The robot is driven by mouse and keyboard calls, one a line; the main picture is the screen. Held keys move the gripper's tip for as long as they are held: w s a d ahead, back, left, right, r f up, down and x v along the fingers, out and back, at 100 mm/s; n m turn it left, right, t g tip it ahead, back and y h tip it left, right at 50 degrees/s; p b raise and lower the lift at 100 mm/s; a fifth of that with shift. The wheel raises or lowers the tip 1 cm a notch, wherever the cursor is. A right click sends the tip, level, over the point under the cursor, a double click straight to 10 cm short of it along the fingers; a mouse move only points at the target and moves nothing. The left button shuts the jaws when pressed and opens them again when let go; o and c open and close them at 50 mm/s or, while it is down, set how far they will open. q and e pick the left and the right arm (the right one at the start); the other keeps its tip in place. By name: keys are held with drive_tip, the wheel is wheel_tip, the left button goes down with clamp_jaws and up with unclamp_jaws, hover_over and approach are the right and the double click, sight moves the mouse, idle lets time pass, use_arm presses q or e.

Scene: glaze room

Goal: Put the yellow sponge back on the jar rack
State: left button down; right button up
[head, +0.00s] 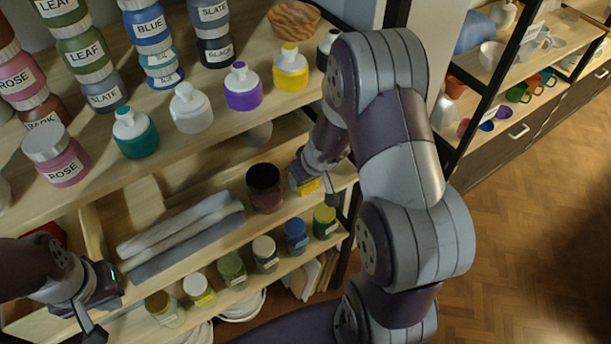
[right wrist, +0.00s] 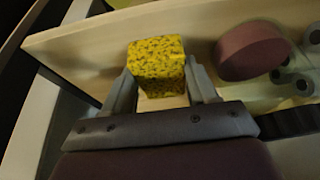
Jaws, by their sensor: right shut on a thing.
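The yellow, dark-speckled sponge (right wrist: 157,60) is between the two fingers of my right gripper (right wrist: 163,88), which is shut on it. In the head view the sponge (head: 309,187) shows as a small yellow patch beside my right gripper (head: 303,181), partly hidden by it. It is at the right part of the rack's middle shelf (head: 285,208), right of a dark cup. I cannot tell whether it touches the board. My left gripper (head: 92,308) is low at the left, away from the sponge; its finger gap is not clear.
The dark maroon cup (head: 265,189) stands close left of the sponge. Folded grey cloths (head: 185,235) lie further left on that shelf. Labelled bottles, including a purple one (head: 243,88), fill the upper shelf. Small jars such as a blue one (head: 296,235) line the shelf below.

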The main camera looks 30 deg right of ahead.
drive_tip(key=shift+s+f, duration=0.1)
drive_tip(key=shift+f, duration=0.1)
drive_tip(key=o, duration=1.1)
drive_tip(key=shift+r, duration=0.15)
drive_tip(key=shift+r+p, duration=0.3)
drive_tip(key=shift+p, duration=0.1)
drive_tip(key=p+v, duration=0.5)
drive_tip(key=v, duration=0.6)
drive_tip(key=s+a+r+g, duration=0.3)
drive_tip(key=s+a, duration=0.5)
drive_tip(key=shift+s+r+m, duration=0.3)
drive_tip(key=shift+s+r, duration=0.05)
drive_tip(key=shift+r, duration=0.05)
